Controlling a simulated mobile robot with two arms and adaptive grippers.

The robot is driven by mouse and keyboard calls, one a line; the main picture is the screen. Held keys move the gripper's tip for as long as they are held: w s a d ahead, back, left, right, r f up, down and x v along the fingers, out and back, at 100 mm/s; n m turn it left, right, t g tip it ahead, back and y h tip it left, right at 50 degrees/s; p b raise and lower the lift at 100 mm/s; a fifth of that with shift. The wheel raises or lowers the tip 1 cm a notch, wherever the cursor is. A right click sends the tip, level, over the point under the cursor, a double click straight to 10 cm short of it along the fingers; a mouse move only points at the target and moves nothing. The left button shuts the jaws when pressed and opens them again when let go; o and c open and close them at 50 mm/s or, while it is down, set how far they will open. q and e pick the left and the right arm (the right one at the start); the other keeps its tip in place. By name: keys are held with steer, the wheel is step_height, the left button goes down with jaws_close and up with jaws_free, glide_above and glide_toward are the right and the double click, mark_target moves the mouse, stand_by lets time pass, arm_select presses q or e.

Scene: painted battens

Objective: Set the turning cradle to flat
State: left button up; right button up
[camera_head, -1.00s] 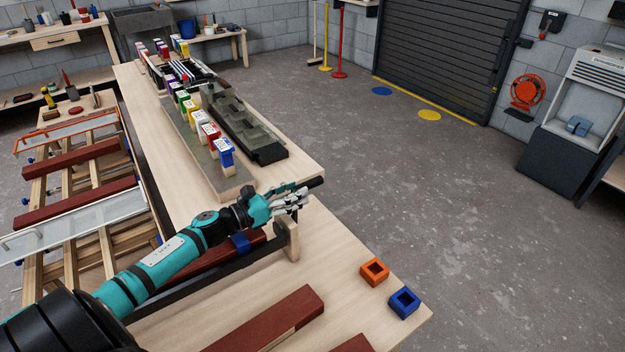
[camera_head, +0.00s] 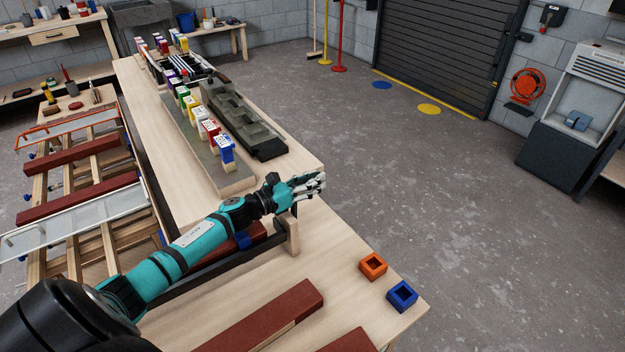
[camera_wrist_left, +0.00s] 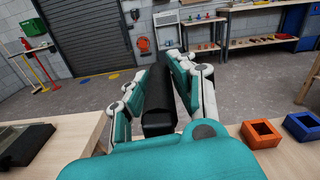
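The turning cradle stands on the near bench, with a wooden end post (camera_head: 291,236) and a dark rail. A dark red batten (camera_head: 250,233) lies in it, partly hidden behind my left arm. A black handle (camera_wrist_left: 159,105) shows in the left wrist view, lengthwise between the finger pads. My left gripper (camera_head: 312,184) is above the end post. Its fingers stand on both sides of the handle, with narrow gaps visible near the handle's close end. Contact at the far end is unclear. The cradle's angle is hard to tell behind the arm. My right gripper is out of view.
An orange square block (camera_head: 373,265) and a blue one (camera_head: 402,295) lie near the bench's right edge. A red batten (camera_head: 262,318) lies in front. A row of coloured blocks and a grey-green tray (camera_head: 243,125) stand farther back. The floor to the right is open.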

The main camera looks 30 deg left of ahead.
arm_select(q)
jaws_close()
